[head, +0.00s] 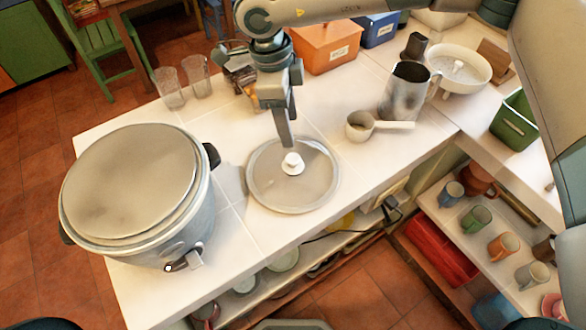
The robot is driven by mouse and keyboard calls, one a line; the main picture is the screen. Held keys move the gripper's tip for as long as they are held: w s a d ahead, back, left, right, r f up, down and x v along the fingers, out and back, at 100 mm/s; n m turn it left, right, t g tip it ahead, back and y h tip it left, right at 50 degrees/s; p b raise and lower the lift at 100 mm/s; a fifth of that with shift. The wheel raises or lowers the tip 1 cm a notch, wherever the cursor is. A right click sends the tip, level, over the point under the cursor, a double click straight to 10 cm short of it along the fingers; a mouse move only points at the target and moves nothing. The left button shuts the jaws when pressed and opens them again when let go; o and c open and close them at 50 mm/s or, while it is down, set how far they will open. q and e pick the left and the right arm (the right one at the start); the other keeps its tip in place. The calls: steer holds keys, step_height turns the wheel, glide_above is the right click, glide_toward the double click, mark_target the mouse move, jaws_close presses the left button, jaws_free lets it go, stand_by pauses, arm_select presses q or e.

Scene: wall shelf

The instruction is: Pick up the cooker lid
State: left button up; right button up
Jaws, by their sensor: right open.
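The cooker lid (265,188) is a round, greyish disc with a pale rim and a white knob (293,164) at its centre. It lies flat on the white tiled counter, right of the big cooker (190,222). My right gripper (286,138) points down over the lid, its fingertips close to the far side of the knob. It is open and holds nothing; one finger largely hides the other. I cannot tell whether it touches the knob. The cooker has a lid-like grey top, dark side handles and a front latch. My left gripper is out of view.
Two glasses (171,88) stand at the counter's back left edge. A small saucepan (361,125), a metal jug (401,93) and a white bowl (460,68) stand to the right. An orange box (327,50) is behind. Open shelves with mugs (503,246) lie below the counter. The counter right of the lid is partly clear.

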glide_above(293, 157)
steer(key=f, duration=0.4)
steer(key=shift+w+a+f, duration=0.15)
steer(key=shift+w+f, duration=0.05)
steer(key=shift+f, duration=0.15)
steer(key=f, duration=0.4)
steer(key=shift+s+a+f, duration=0.1)
steer(key=shift+s+f, duration=0.05)
steer(key=shift+s, duration=0.15)
steer(key=shift+f, duration=0.45)
jaws_close()
